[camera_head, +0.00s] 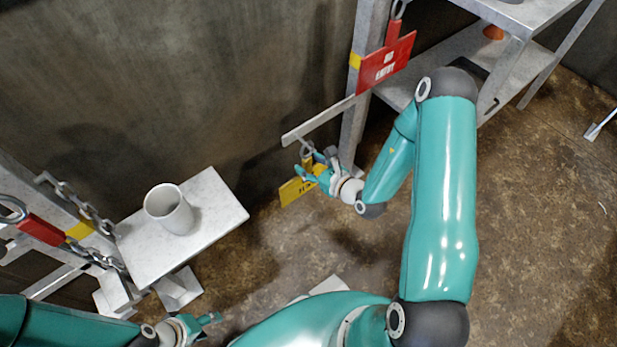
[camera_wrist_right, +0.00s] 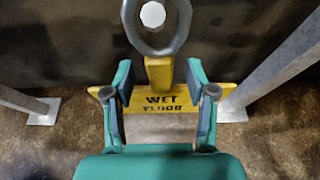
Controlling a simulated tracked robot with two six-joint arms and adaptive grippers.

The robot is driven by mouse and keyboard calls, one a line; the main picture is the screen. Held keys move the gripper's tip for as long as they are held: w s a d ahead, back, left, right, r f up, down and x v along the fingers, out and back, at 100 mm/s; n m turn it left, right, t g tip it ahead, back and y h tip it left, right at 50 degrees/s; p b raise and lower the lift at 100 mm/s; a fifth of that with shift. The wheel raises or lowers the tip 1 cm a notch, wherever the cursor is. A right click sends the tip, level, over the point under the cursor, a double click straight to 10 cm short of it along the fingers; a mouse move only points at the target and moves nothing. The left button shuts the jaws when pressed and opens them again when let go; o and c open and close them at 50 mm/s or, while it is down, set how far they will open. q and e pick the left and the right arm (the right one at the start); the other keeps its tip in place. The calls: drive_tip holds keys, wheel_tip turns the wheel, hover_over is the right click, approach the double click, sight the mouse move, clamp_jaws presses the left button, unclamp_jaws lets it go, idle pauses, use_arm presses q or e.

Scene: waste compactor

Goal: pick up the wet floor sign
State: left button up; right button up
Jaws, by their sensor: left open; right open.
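The yellow wet floor sign (camera_head: 297,189) hangs below a metal bar near the shelf post in the head view. In the right wrist view the wet floor sign (camera_wrist_right: 165,100) shows black lettering, with a yellow tab and a grey ring above it. My right gripper (camera_head: 312,172) is at the sign. In the right wrist view my right gripper (camera_wrist_right: 160,92) is open, with one finger on each side of the yellow tab. Whether the fingers touch it cannot be told. My left gripper (camera_head: 212,322) is open and empty at the bottom left, far from the sign.
A red no entry sign (camera_head: 386,64) hangs on the shelf post. A metal bar (camera_head: 318,121) juts out above my right gripper. A white mug (camera_head: 169,208) stands on a pale ledge (camera_head: 224,207) at left, beside a chain (camera_head: 78,208). Metal shelves (camera_head: 455,57) stand at the back right.

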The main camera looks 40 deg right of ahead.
drive_tip(key=shift+x, duration=1.05)
clamp_jaws()
